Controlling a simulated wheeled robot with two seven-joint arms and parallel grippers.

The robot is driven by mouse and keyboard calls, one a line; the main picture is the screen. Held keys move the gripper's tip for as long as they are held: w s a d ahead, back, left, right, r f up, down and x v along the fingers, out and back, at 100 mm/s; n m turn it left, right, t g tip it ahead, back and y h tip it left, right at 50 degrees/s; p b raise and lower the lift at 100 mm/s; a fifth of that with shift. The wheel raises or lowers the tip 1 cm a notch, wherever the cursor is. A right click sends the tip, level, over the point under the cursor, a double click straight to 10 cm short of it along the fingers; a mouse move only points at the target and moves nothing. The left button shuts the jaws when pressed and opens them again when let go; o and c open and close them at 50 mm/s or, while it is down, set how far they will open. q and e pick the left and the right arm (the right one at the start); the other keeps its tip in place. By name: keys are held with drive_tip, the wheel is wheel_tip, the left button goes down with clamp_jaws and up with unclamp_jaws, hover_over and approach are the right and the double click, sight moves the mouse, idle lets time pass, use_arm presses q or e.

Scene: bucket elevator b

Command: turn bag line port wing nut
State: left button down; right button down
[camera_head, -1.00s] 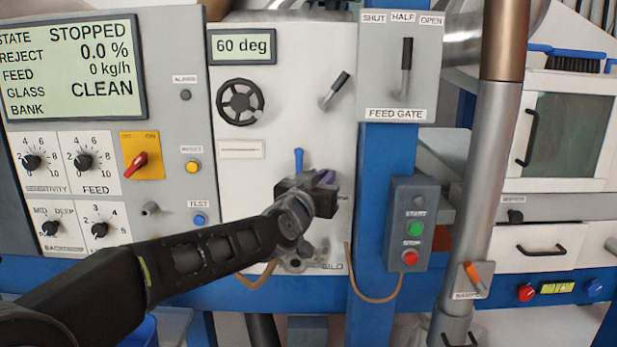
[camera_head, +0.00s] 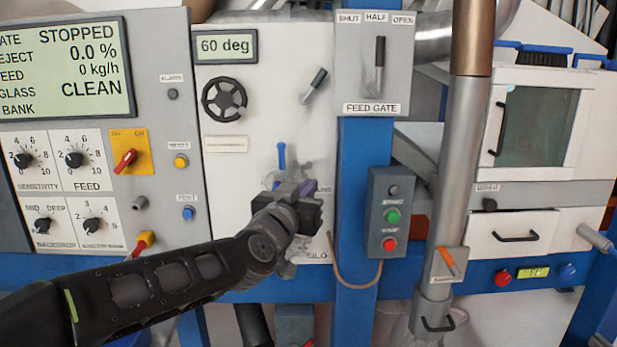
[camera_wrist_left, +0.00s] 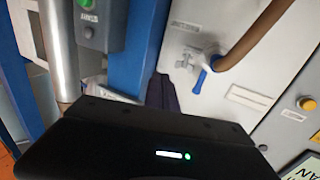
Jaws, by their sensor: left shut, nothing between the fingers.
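My left gripper (camera_head: 306,189) is in front of the white panel, over the valve fittings, with its dark body covering much of them. In the left wrist view its dark fingers (camera_wrist_left: 161,92) are together, with nothing between them. A blue-handled valve (camera_head: 281,156) stands just above and left of the gripper; its blue lever also shows in the left wrist view (camera_wrist_left: 200,80), to the right of the fingers and apart from them. A grey fitting (camera_head: 290,269) shows partly below the gripper, near the SILO label. I cannot make out the wing nut. My right gripper is not in view.
A blue post (camera_head: 352,200) with a start/stop box (camera_head: 391,213) stands close right of the gripper. A grey pipe (camera_head: 463,160) is farther right. A brown hose (camera_wrist_left: 255,32) runs beside the valve. A black handwheel (camera_head: 224,99) is above left.

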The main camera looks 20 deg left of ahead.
use_arm(q)
drive_tip(key=s, duration=0.2)
drive_tip(key=s+d, duration=0.1)
drive_tip(key=s, duration=0.1)
drive_tip(key=shift+d, duration=0.1)
drive_tip(key=d+f+n+g+h, duration=0.15)
drive_tip(key=d+f, duration=0.25)
drive_tip(key=f, duration=0.5)
drive_tip(key=d+f+m+g+h, duration=0.1)
drive_tip(key=d+f+g, duration=0.25)
drive_tip(key=f, duration=0.55)
drive_tip(key=s+d+f+g, duration=0.1)
drive_tip(key=s+f+g, duration=0.15)
drive_tip(key=f, duration=0.75)
drive_tip(key=s+d+f+g, duration=0.1)
drive_tip(key=s+d+f, duration=0.15)
drive_tip(key=f, duration=0.75)
drive_tip(key=s+f+n+g, duration=0.2)
drive_tip(key=s+f+g, duration=0.7)
drive_tip(key=s+f, duration=1.6)
drive_tip(key=shift+s+d+h, duration=0.2)
drive_tip(key=shift+s+h, duration=0.15)
drive_tip(key=shift+s, duration=0.3)
